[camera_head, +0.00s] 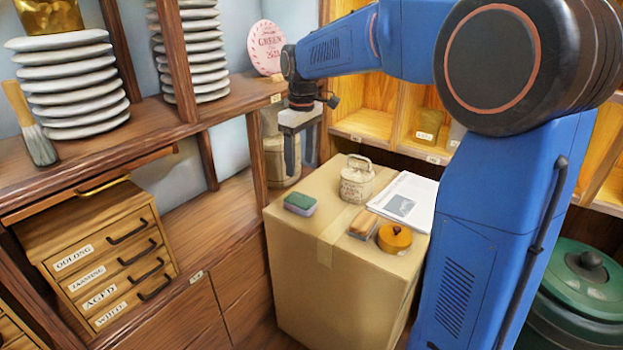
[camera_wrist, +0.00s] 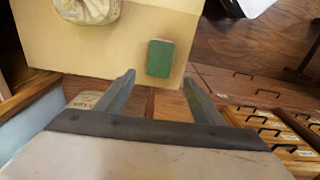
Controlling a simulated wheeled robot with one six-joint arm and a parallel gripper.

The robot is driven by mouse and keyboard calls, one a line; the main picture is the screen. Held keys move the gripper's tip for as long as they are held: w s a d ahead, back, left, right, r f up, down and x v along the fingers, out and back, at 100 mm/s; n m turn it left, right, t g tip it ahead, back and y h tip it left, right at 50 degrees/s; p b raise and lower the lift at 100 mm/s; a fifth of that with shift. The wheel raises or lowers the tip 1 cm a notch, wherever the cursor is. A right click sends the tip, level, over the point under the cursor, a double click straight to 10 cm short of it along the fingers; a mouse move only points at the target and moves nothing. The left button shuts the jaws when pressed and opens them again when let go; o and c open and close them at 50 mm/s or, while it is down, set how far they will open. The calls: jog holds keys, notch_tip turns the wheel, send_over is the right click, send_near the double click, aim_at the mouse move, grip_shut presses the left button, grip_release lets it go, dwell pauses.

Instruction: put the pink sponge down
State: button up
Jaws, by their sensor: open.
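The sponge (camera_head: 300,203) lies flat on the left part of a cardboard box top (camera_head: 284,228). It has a green upper face and a pinkish lower edge in the head view. My gripper (camera_head: 301,172) is over the far left side of the box, apart from the sponge. In the wrist view my gripper (camera_wrist: 159,79) is open with nothing between its fingers, and the sponge shows just past the fingertips.
Wooden shelving with plate stacks (camera_head: 75,95) and labelled drawers (camera_head: 115,265) is at left. The box's front left is bare.

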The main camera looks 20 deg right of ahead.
jog(key=s+d+m+t, duration=0.1)
jog(key=s+d+m, duration=0.1)
jog(key=s, duration=0.7)
jog(key=s+d+m+t, duration=0.1)
jog(key=s+d+m, duration=0.15)
jog(key=s, duration=0.75)
jog(key=s+d+f+m+t, duration=0.1)
jog(key=s+f, duration=0.2)
jog(key=s, duration=0.4)
jog(key=s+d+f+m+t, duration=0.1)
jog(key=s+f+m, duration=0.1)
jog(key=s+f, duration=0.2)
jog(key=s, duration=0.3)
jog(key=shift+s+d+f+t, duration=0.15)
jog(key=shift+s+f+t, duration=0.05)
jog(key=shift+t, duration=0.1)
jog(key=shift+o, duration=0.3)
